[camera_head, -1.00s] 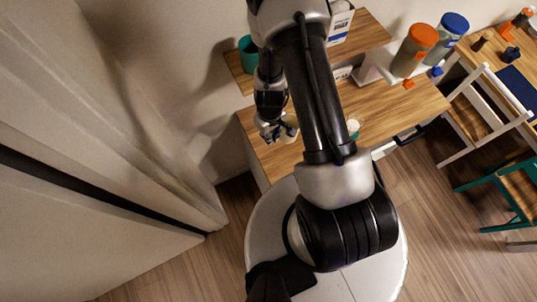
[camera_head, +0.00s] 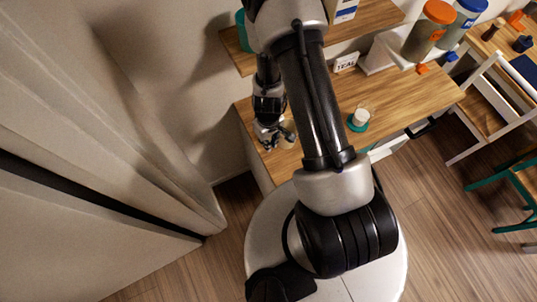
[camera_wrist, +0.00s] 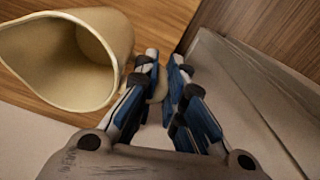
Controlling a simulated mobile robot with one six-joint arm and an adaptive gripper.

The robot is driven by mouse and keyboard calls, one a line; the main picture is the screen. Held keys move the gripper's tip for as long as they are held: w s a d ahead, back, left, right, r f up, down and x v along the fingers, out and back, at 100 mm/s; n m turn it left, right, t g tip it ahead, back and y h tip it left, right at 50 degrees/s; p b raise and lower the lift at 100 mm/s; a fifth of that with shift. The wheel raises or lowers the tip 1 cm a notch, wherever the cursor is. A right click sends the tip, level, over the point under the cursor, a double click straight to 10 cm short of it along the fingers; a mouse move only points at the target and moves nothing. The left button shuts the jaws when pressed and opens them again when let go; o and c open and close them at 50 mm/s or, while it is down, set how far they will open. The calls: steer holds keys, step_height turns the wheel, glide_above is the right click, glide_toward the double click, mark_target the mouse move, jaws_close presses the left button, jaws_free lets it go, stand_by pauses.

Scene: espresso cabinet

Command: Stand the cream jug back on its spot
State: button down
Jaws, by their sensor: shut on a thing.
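The cream jug (camera_wrist: 112,32) fills the upper left of the wrist view, its wide mouth turned toward the camera. In the head view it shows small and pale (camera_head: 288,139), beside my gripper (camera_head: 270,138), over the left part of the wooden counter (camera_head: 315,130). In the wrist view my gripper (camera_wrist: 165,66) is shut with a pale part of the jug, seemingly its handle, between the fingers. The jug's base is hidden, so I cannot tell whether it touches the counter.
A white cup (camera_head: 361,115) on a green saucer (camera_head: 357,127) stands right of my arm. A sign reading TEAL (camera_head: 346,62) stands at the back. A shelf (camera_head: 365,22) runs above the counter. Jars with orange (camera_head: 438,12) and blue lids (camera_head: 473,5) are at upper right.

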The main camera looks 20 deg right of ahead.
steer(key=shift+f+b, duration=3.1)
steer(key=shift+f, duration=0.55)
steer(key=shift+f, duration=0.2)
steer(key=c, duration=1.7)
jaws_free()
steer(key=shift+r, duration=0.1)
